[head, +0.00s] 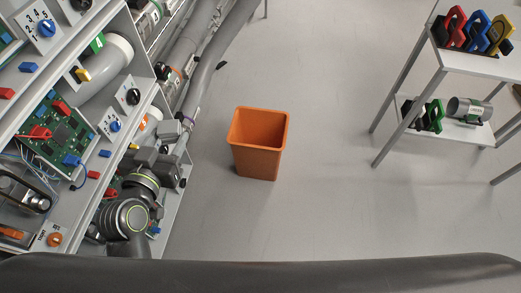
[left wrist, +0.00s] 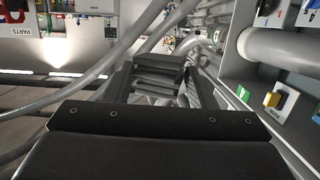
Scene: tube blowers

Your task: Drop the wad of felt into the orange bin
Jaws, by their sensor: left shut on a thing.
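The orange bin (head: 258,145) stands upright on the floor in the middle of the head view, and its open top faces up. My left gripper (head: 172,143) is beside the shelving, left of the bin and apart from it. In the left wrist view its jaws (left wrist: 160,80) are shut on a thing. That thing is mostly hidden by the dark fingers, so the wad of felt cannot be made out clearly. My right gripper is not in view.
Shelving (head: 85,195) with circuit boards, switches and tubes fills the left side, close around my left arm. Large grey pipes (head: 205,75) run behind it. A white rack (head: 470,65) with coloured tools stands at the right. The floor around the bin is clear.

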